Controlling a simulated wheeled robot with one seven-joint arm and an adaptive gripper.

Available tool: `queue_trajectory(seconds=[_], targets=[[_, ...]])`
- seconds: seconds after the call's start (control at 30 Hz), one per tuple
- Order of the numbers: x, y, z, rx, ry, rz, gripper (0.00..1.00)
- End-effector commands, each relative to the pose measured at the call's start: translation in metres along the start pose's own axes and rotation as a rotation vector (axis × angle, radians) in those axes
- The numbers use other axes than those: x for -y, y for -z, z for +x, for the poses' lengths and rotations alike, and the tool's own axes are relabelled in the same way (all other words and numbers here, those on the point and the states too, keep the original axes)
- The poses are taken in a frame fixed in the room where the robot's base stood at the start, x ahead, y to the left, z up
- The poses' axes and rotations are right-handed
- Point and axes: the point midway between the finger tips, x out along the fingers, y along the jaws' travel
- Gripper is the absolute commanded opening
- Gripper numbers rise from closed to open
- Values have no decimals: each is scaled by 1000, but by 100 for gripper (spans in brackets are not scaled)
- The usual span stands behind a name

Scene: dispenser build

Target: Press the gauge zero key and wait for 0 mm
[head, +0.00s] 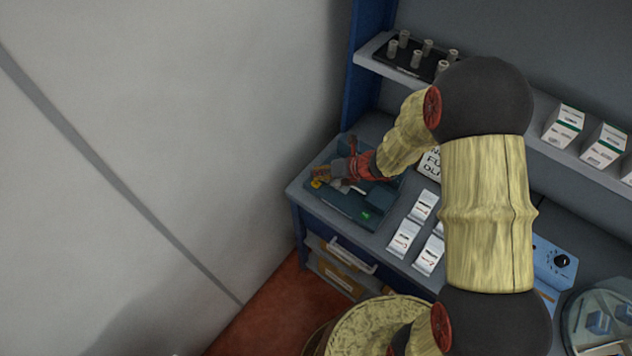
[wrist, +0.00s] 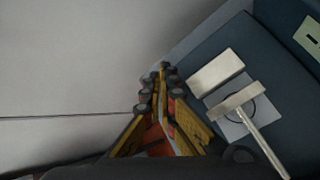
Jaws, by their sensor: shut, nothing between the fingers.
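The gauge (head: 352,207) is a dark teal box on the left end of the grey bench, with a small lit green display whose reading is too small to make out. In the wrist view the gauge (wrist: 245,45) shows a pale metal block and a metal bar with a thin rod. My gripper (head: 317,182) is shut and empty at the left part of the gauge. In the wrist view its fingertips (wrist: 163,69) meet beside the gauge's edge; I cannot tell whether they touch it. The zero key is not distinguishable and may be hidden by my gripper.
White packets (head: 404,238) lie right of the gauge. A shelf (head: 480,107) above holds a dark rack (head: 405,58) of pale cylinders and several cartons (head: 564,126). A blue device (head: 552,262) with a black knob stands right. A pale wall (head: 200,120) is close on the left.

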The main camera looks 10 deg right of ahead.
Motion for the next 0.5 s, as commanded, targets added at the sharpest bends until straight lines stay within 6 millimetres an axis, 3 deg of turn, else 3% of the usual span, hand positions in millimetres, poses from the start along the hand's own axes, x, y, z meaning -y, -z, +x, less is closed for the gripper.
queue_trajectory(seconds=[0.5], targets=[[-18, -18, -24, 1, 0, 0, 0]])
